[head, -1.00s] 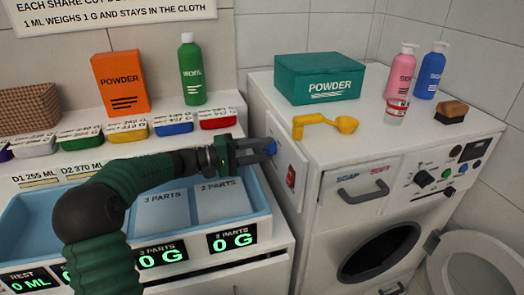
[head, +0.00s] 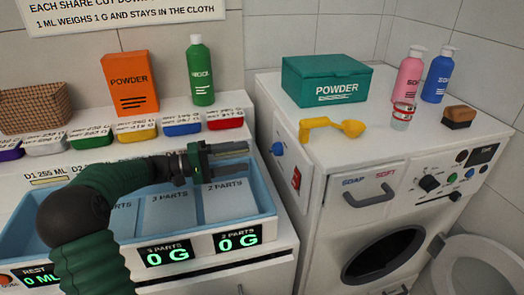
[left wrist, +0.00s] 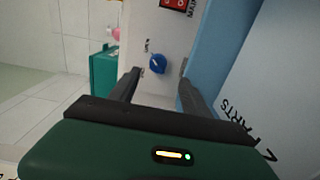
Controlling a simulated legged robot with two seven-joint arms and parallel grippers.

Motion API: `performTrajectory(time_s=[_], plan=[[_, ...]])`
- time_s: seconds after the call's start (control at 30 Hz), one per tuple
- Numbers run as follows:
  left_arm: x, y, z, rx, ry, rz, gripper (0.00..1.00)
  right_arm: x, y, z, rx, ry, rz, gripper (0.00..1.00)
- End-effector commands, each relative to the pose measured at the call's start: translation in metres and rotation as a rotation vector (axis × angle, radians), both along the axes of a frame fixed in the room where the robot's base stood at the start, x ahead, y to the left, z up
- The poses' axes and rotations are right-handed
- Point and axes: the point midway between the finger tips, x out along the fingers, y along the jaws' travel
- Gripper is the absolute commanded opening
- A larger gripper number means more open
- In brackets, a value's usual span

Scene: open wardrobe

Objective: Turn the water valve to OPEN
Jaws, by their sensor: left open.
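The water valve is a blue knob (head: 278,149) on the white side panel of the washing machine (head: 340,215). In the left wrist view the knob (left wrist: 157,63) shows between the two fingers and beyond them, with small dark lettering beside it that I cannot read. I cannot tell which setting the knob points to. My left gripper (head: 246,155) is open and empty, left of the knob and apart from it, above the blue basin's right end. It also shows in the left wrist view (left wrist: 158,78). My right gripper is not in view.
A red switch (head: 296,178) sits on the same panel, below the knob. The blue basin (head: 262,193) stands close on the left. A green bottle (head: 201,72) stands behind the gripper.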

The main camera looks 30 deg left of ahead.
Motion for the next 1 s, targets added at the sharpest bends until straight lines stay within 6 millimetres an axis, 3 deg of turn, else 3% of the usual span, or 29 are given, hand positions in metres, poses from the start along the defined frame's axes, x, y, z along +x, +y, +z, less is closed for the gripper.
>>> performTrajectory(time_s=[0.2,0.33,0.87,1.0], plan=[[-0.043,0.038,0.002,-0.001,-0.002,0.001,0.56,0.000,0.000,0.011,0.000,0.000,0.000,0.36],[-0.057,0.048,0.002,0.000,-0.001,-0.001,0.56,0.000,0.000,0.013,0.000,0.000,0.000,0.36],[-0.061,0.052,0.002,0.001,-0.002,-0.003,0.56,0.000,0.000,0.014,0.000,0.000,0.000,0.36],[-0.061,0.051,0.029,0.001,-0.002,-0.003,0.56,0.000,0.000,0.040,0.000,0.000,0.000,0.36]])
